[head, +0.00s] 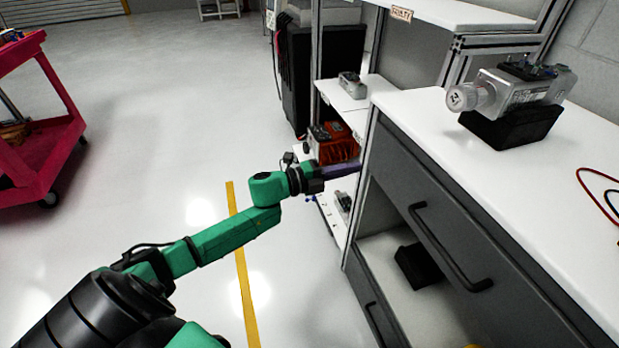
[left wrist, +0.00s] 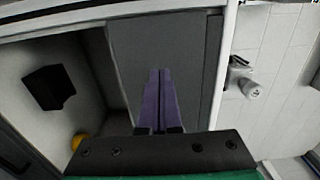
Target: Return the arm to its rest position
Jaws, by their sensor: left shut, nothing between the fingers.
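My left arm (head: 220,236) is green and black and reaches from the lower left toward the workbench in the head view. Its left gripper (head: 342,171) has purple fingers and is at the bench's left front corner, beside the shelves. In the left wrist view the gripper (left wrist: 159,88) points at a dark grey panel (left wrist: 190,50), with its fingers together and nothing between them. I cannot tell whether the fingertips touch the panel. My right gripper shows in neither view.
The white-topped workbench (head: 440,125) fills the right, with a silver servo motor (head: 515,88) on a black stand. Its open lower compartment holds a black block (head: 417,266). Shelves (head: 372,84) hold several devices. A red cart (head: 40,130) stands at far left. The floor between is clear.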

